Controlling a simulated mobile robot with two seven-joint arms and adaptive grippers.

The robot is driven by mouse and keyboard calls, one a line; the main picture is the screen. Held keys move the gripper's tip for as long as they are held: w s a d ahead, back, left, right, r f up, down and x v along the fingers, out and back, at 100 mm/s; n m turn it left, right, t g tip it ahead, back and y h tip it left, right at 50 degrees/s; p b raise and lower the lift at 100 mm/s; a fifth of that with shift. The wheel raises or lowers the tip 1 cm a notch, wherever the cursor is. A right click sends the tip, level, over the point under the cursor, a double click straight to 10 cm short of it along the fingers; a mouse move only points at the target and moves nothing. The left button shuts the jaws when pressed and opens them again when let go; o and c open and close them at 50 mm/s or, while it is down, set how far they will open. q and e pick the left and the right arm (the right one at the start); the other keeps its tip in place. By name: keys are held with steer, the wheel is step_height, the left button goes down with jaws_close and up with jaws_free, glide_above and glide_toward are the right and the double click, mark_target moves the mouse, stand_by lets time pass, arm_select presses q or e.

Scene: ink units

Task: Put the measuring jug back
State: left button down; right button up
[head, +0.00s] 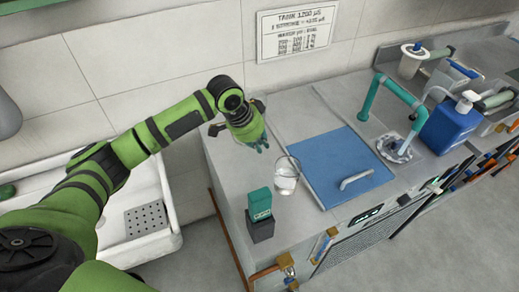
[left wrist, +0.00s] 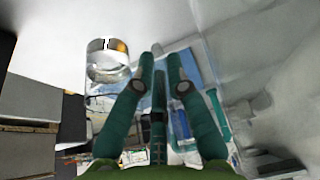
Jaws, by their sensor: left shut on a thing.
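The measuring jug (head: 287,178) is a clear vessel with a pale rim. In the head view it shows at the counter's left part, between the blue panel and the teal box. My left gripper (head: 262,147) reaches down from the upper left, with its teal fingertips close to the jug's rim. In the left wrist view the gripper (left wrist: 161,68) has its fingers nearly together, with see-through surfaces around them. It is shut on the jug, but the exact grip point is unclear. I cannot tell whether the jug touches the counter. My right gripper is not in view.
A blue panel with a pale handle (head: 345,160) lies right of the jug. A teal box on a dark one (head: 260,228) stands at the front left. A teal tap (head: 395,90) and blue bottle (head: 450,120) stand farther right. A shiny round thing (left wrist: 107,62) shows in the wrist view.

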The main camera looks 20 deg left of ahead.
arm_select(q)
step_height(320, 180, down, 3)
steer(key=shift+f+p, duration=0.15)
steer(key=shift+p, duration=0.35)
steer(key=shift+f, duration=0.4)
steer(key=c, duration=1.2)
jaws_free()
steer(key=shift+c, duration=0.2)
steer(key=b+v, duration=0.1)
steer(key=v, duration=1.1)
steer(key=shift+b, duration=0.3)
